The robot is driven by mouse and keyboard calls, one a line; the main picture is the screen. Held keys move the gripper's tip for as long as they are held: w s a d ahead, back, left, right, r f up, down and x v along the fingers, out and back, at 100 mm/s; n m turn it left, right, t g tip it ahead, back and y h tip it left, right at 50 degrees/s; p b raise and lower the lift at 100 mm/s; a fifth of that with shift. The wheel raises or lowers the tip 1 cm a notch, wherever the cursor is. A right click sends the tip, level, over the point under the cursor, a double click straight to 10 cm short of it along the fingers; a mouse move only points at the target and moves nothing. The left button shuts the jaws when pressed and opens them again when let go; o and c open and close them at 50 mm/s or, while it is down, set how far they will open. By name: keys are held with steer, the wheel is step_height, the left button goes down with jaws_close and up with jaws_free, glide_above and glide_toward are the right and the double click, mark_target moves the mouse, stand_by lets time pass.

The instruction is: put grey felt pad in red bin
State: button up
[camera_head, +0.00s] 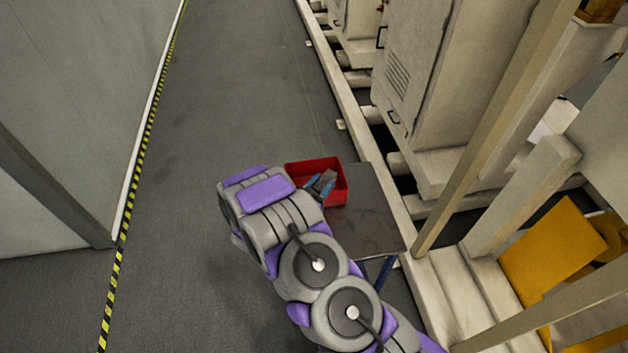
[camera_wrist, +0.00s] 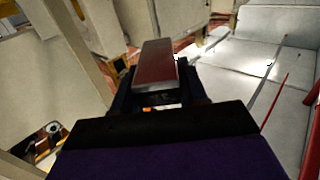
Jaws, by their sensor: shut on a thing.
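The red bin (camera_head: 303,168) is at the far left corner of a small dark table in the head view. My gripper (camera_head: 320,184) is over the bin, with its bluish fingers shut on the grey felt pad (camera_head: 329,176). The pad overlaps the bin's opening in the picture; I cannot tell how far above the bin floor it is. In the wrist view, the pad (camera_wrist: 154,62) stands out between the fingers of my gripper (camera_wrist: 157,98) and looks reddish brown with a paler end. My arm hides the bin's near left part.
The dark table top (camera_head: 365,225) is bare beside the bin. Pale cabinets (camera_head: 415,75) and beams stand along the right, with a yellow object (camera_head: 553,250) at lower right. The grey floor (camera_head: 235,90) on the left is clear up to a yellow-black striped line (camera_head: 135,185).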

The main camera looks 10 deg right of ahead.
steer(key=w+a+f+b, duration=0.1)
steer(key=w+f, duration=0.3)
steer(key=w, duration=0.2)
stand_by(0.3)
steer(key=shift+f, duration=0.5)
steer(key=shift+f, duration=0.1)
steer(key=o, duration=1.1)
steer(key=shift+s, duration=0.1)
